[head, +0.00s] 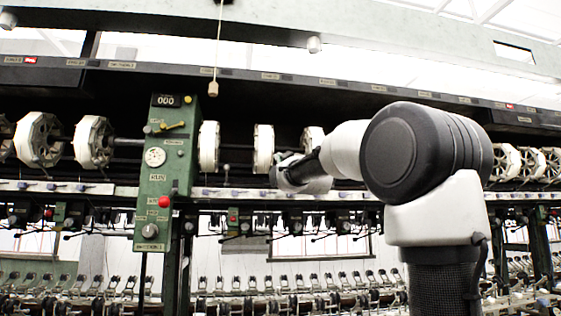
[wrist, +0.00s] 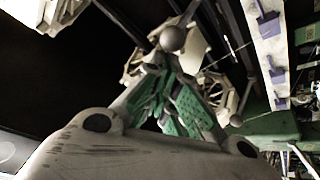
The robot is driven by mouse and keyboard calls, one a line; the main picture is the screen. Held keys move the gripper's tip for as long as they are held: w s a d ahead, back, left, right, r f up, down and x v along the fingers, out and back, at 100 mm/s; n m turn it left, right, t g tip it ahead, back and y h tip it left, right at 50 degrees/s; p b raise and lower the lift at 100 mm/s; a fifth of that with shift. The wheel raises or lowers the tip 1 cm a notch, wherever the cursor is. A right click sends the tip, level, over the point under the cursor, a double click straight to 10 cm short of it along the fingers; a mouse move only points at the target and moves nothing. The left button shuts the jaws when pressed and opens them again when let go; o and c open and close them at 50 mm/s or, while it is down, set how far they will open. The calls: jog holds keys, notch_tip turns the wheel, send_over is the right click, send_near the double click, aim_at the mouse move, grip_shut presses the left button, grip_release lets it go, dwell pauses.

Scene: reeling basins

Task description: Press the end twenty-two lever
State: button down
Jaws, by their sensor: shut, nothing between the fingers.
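A pale rail (head: 80,187) with small blue-violet tabs runs below the reels in the head view. It also shows in the wrist view (wrist: 264,50), where a blue-violet tab (wrist: 277,76) stands out from it. I cannot read any number, so I cannot tell which piece is the end twenty-two lever. My gripper is partly behind my own arm in the head view, in front of the white reels. In the wrist view my gripper (wrist: 165,64) is shut and empty, its green-faced fingers close together. A grey ball (wrist: 172,39) shows just beyond the fingertips; I cannot tell contact.
A green control box (head: 152,205) with a 000 display, dial and red button stands left of my arm. White reels (head: 92,142) line the dark recess. Rows of small reeling fittings (head: 60,290) fill the lower area.

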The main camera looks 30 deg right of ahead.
jog(key=shift+s+f+t, duration=0.15)
jog(key=shift+f+t, duration=0.25)
jog(key=shift+s+a+f, duration=0.1)
jog(key=shift+f, duration=0.05)
